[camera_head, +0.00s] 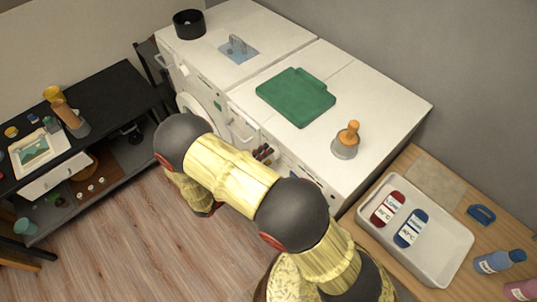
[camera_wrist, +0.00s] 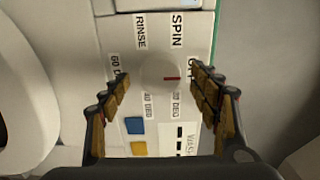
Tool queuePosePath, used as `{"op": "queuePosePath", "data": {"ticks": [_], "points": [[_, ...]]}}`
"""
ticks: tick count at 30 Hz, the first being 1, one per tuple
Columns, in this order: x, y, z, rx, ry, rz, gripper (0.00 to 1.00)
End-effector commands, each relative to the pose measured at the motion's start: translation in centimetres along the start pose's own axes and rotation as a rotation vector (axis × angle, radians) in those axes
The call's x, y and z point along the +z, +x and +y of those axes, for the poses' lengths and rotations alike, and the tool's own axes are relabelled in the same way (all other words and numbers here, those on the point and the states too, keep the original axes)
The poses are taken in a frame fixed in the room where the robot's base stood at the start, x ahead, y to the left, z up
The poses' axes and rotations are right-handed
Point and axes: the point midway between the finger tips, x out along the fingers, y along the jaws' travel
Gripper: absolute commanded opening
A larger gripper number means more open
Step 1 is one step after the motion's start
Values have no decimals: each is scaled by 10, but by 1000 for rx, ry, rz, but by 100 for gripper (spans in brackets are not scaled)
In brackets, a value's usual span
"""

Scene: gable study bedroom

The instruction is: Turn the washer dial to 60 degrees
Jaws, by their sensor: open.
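The washer dial (camera_wrist: 158,72) is a round pale knob on the white control panel in the wrist view. Its red mark points right in the picture, near the partly hidden OFF label (camera_wrist: 191,66). A 60 DEG label (camera_wrist: 115,68), partly covered by a finger, is left of the dial. SPIN, RINSE and other degree labels surround it. My gripper (camera_wrist: 158,76) is open, with one finger on each side of the dial; I cannot tell if either touches.
Blue (camera_wrist: 135,125) and yellow (camera_wrist: 138,148) buttons sit below the dial. A white tray (camera_head: 452,262) stands on the right table. A dark desk (camera_head: 120,88) is at left; wooden floor lies between.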

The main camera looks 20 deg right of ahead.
Motion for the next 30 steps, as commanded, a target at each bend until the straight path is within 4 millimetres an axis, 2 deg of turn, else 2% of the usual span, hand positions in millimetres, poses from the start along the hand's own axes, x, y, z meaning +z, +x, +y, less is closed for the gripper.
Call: {"op": "queuePosePath", "data": {"ticks": [6, 14, 30], "points": [[0, 16, 0, 0, 1, 0, 62], [0, 17, 0, 0, 2, -1, 62], [0, 17, 0, 1, 2, -1, 32]]}}
